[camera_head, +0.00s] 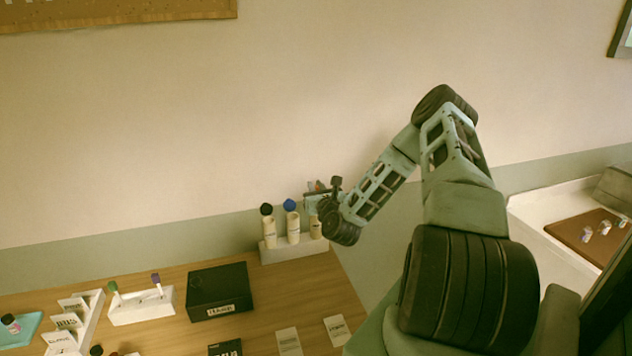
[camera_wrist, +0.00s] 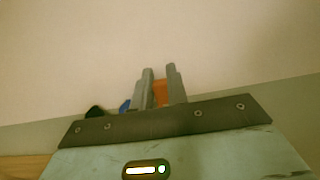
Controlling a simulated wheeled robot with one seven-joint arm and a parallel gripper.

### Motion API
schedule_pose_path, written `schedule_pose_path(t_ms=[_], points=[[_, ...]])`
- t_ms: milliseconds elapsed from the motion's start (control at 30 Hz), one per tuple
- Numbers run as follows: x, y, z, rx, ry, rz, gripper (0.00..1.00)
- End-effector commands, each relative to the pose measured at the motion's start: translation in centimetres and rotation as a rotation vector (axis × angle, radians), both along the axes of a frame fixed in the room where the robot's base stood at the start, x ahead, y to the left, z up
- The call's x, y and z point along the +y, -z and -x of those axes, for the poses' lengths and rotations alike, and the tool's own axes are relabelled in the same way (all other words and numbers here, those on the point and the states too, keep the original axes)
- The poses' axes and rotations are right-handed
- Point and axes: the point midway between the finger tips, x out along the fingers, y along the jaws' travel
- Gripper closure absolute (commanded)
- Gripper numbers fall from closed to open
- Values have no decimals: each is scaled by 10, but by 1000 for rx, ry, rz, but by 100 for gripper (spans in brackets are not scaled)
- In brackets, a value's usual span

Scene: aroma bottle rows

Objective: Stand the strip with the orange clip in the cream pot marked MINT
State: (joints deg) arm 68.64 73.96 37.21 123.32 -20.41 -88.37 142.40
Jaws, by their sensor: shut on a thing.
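My gripper (camera_head: 320,193) is above the right end of a white rack near the wall. It is shut on the orange clip (camera_wrist: 161,93), which shows between the two fingers in the wrist view; a bit of orange also shows in the head view (camera_head: 318,186). The strip below the clip cannot be made out. Three cream pots stand in the rack: a left one with a black top (camera_head: 269,232), a middle one with a blue top (camera_head: 293,227), and a right one (camera_head: 316,228) under my gripper. Their small labels are too blurred to tell which reads MINT.
The white rack (camera_head: 295,254) stands near the table's back right edge. A black box (camera_head: 219,287) lies left of it. A white holder (camera_head: 142,309) carries strips with green and purple clips. White cards (camera_head: 288,341) lie at the front. Bare wood (camera_head: 275,292) lies between.

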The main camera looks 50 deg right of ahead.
Motion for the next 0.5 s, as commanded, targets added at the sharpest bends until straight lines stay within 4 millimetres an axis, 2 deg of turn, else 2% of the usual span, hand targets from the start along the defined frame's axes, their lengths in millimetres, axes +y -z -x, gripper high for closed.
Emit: schedule_pose_path(t_ms=[33, 200, 500], points=[[0, 11, 0, 1, 0, 1, 100], [0, 28, -1, 1, -1, 2, 100], [0, 44, 0, 1, -1, 0, 100]])
